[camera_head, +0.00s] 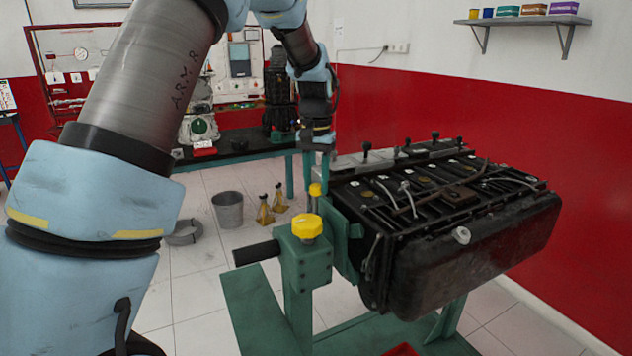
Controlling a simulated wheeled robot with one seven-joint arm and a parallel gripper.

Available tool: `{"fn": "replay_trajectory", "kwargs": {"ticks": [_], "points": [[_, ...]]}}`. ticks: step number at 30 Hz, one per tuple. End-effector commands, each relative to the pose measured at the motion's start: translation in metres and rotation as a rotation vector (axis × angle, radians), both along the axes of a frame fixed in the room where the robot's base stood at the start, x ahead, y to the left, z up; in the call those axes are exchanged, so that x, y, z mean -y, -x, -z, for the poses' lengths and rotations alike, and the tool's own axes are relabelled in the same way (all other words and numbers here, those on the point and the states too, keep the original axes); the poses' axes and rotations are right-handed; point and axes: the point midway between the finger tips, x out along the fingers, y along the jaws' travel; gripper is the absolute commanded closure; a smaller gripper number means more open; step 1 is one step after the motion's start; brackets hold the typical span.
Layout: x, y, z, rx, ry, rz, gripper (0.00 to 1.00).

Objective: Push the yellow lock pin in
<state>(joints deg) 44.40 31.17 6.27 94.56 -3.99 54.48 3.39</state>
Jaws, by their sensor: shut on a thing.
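The engine stand has two yellow-topped parts. A large yellow knob (307,226) sits on top of the green post. The fingers are small here and blend with the green parts behind, so the exact contact is hard to see.
A dark engine (450,225) hangs on the stand right of the post. A black handle (256,253) sticks out left. A grey bucket (228,210) and yellow jack stands (265,210) are on the floor. A bench (240,152) stands behind.

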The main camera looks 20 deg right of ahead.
Motion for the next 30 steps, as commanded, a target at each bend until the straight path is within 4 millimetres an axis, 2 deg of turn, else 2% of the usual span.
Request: {"fn": "replay_trajectory", "kwargs": {"ticks": [4,11,20,21,28,30], "points": [[0.000,0.000,0.010,0.000,0.000,0.000,1.00],[0.000,0.000,0.045,-0.001,-0.001,-0.001,1.00],[0.000,0.000,0.046,-0.002,-0.001,0.000,1.00],[0.000,0.000,0.046,-0.002,-0.002,0.000,0.59],[0.000,0.000,0.045,-0.001,-0.001,0.000,0.33],[0.000,0.000,0.045,-0.001,-0.001,0.000,0.31]]}}
